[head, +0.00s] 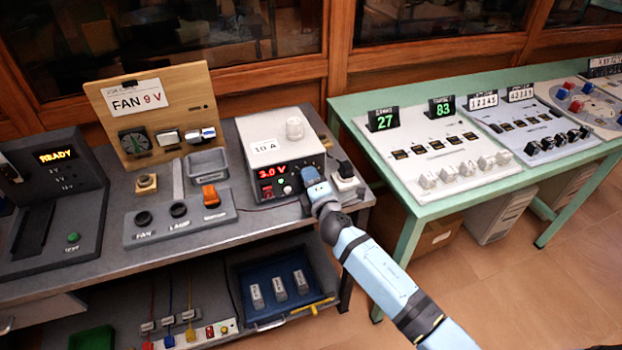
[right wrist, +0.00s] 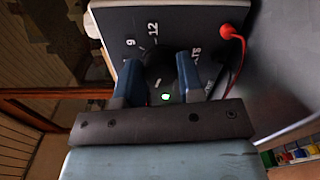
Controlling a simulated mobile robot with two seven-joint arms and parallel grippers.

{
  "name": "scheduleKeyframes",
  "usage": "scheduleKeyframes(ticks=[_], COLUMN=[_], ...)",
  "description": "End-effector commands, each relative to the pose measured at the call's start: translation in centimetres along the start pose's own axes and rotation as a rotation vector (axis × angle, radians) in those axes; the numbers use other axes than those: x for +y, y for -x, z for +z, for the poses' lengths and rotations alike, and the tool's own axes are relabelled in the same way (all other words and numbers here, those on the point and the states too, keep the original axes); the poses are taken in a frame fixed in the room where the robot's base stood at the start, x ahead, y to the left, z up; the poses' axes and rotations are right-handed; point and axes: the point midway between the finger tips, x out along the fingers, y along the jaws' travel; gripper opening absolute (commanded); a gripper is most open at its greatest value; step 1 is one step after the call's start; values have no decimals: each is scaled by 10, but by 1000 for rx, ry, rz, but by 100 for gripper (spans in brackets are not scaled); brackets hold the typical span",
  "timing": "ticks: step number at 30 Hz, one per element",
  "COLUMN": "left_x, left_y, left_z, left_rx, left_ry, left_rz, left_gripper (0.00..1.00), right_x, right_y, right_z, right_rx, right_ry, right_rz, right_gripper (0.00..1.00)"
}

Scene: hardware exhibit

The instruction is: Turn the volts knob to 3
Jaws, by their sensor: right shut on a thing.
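The power supply (head: 310,145) is a pale box with a dark front panel on the grey bench. Its red display (head: 272,171) reads 3.0 V. My right gripper (head: 308,186) is at the right part of that panel and hides the volts knob in the head view. In the right wrist view, my right gripper (right wrist: 159,68) has its two blue fingers on either side of the dark volts knob (right wrist: 158,74), shut on it. Dial marks 9 and 12 and part of a label show around it. The knob's pointer is hard to make out. My left gripper is out of view.
A red plug (right wrist: 228,32) with a cable sits beside the knob on the panel. A white-topped device (head: 345,178) stands right of the supply. A switch box (head: 180,218) and a FAN 9 V board (head: 150,115) are to the left. A green table (head: 405,215) stands right.

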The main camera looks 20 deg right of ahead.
Motion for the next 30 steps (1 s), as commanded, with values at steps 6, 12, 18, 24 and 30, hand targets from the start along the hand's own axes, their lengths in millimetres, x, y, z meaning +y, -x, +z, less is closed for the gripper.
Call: scheduleKeyframes(ticks=[6,12,18,24,30], left_x=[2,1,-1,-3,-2], left_y=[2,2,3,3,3], left_z=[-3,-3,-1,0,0], left_rx=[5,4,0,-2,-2], left_ry=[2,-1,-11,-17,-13], left_rz=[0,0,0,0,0], left_gripper=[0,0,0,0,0], right_x=[0,0,0,0,0], right_y=[0,0,0,0,0], right_z=[0,0,0,0,0], right_rx=[0,1,1,1,1], right_ry=[117,178,197,199,198], right_rz=[-1,-1,-1,-1,-1], right_gripper=[11,11,11,11,49])
